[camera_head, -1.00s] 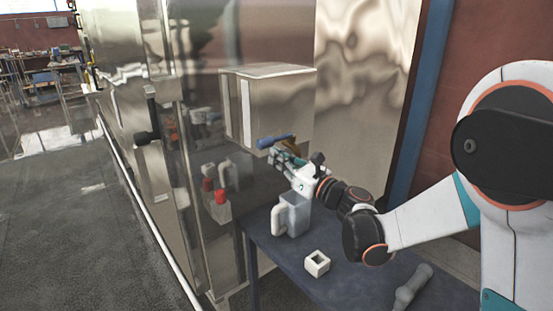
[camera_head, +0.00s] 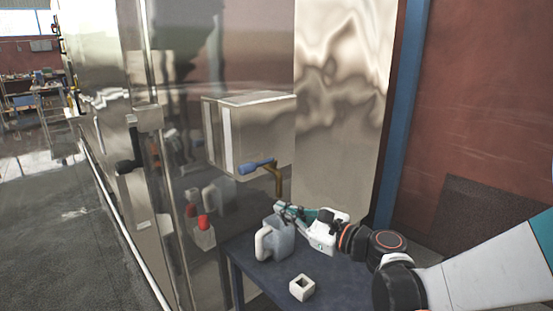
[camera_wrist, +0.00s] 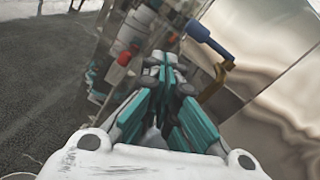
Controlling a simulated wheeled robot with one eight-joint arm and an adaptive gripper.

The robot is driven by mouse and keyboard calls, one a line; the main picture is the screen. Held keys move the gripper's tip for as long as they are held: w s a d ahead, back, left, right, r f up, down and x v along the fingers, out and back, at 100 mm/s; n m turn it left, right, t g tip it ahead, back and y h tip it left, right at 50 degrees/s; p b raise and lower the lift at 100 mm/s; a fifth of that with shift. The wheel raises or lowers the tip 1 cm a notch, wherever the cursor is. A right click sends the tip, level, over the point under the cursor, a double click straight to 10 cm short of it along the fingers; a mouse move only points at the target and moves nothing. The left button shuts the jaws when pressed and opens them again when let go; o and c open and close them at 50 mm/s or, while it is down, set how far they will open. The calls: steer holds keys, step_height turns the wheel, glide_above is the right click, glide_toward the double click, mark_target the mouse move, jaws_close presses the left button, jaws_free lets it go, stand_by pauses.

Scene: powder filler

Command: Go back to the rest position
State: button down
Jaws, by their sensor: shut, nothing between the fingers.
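My gripper (camera_head: 280,209) is shut and empty. In the head view its fingertips are beside the upper rim of a grey jug (camera_head: 279,240) with a pale handle; whether they touch it, I cannot tell. The jug stands upright on a dark blue table (camera_head: 262,288). In the wrist view my gripper's teal fingers (camera_wrist: 160,65) point ahead toward the steel machine. A blue-handled lever (camera_head: 256,166) on a brass pipe sticks out of the machine above the jug; it also shows in the wrist view (camera_wrist: 208,38).
The shiny steel machine (camera_head: 345,90) stands behind the table. A small white hollow block (camera_head: 302,288) lies on the table in front of the jug. A red knob (camera_head: 204,222) is left of the jug. Open grey floor (camera_head: 60,240) lies at the left.

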steer(key=s+d+f+n+g+h, duration=0.2)
steer(key=s+d+n+h, duration=0.4)
steer(key=s+n, duration=0.5)
steer(key=s+d+f+n+g+h, duration=0.2)
steer(key=s+d+f+n+h, duration=0.1)
steer(key=s+d+n+h, duration=0.4)
steer(key=s+d+n, duration=0.3)
steer(key=s+d, duration=0.1)
steer(key=s, duration=0.2)
steer(key=shift+f+n, duration=0.4)
